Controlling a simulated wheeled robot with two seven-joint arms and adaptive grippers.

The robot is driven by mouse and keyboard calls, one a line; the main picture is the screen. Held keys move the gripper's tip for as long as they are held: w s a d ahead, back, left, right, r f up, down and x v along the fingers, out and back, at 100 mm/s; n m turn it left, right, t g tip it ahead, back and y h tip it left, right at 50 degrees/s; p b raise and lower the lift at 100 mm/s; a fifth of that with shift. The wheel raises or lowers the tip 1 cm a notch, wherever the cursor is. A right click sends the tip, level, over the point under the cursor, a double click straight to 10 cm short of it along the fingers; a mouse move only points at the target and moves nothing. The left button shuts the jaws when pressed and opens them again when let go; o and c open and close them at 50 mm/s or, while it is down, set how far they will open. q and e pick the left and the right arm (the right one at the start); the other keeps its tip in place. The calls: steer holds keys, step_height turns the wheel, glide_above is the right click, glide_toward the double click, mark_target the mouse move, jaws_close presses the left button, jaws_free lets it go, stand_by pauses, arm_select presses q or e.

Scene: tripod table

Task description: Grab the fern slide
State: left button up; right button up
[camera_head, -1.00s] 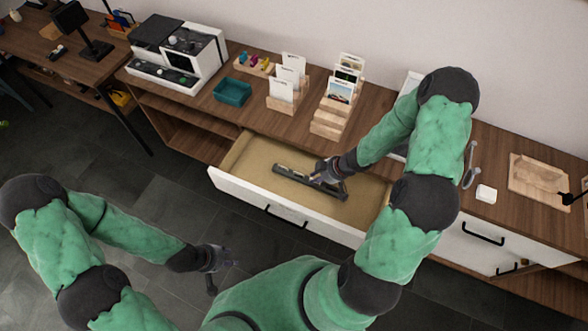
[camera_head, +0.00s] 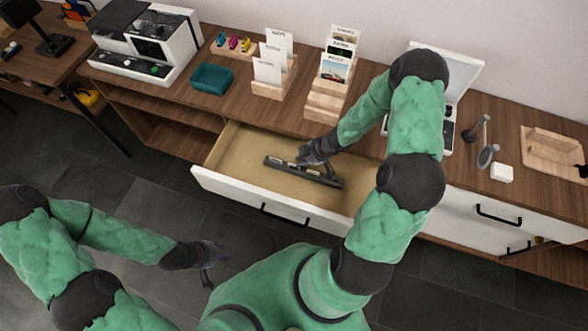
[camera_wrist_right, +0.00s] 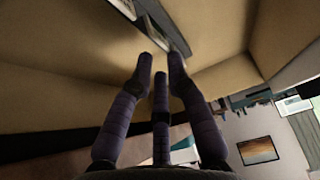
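A long dark grey slide holder (camera_head: 292,171) lies on the tan floor of the open drawer (camera_head: 245,172). Small pale pieces show in it, but I cannot make out which is the fern slide. My right gripper (camera_head: 303,158) is just behind and above the holder's middle. In the right wrist view my right gripper (camera_wrist_right: 160,62) has its fingers apart with nothing between them. The holder (camera_wrist_right: 165,25) shows just beyond the fingertips there, with a pale rectangular piece (camera_wrist_right: 124,7) near its end. My left gripper (camera_head: 213,262) hangs empty in front of the drawer, fingers apart.
The white drawer front (camera_head: 240,197) and side walls surround the holder. Above, on the wooden counter, stand a teal tray (camera_head: 211,79), wooden card stands (camera_head: 325,104), an opened white case (camera_head: 455,75) and a white machine (camera_head: 165,45). The drawer's right part is partly hidden by my arm.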

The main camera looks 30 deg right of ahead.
mark_target(294, 168)
steer(key=shift+b+x, duration=1.85)
steer(key=shift+x, duration=0.8)
steer(key=shift+d, duration=0.1)
steer(key=shift+c, duration=0.3)
jaws_close()
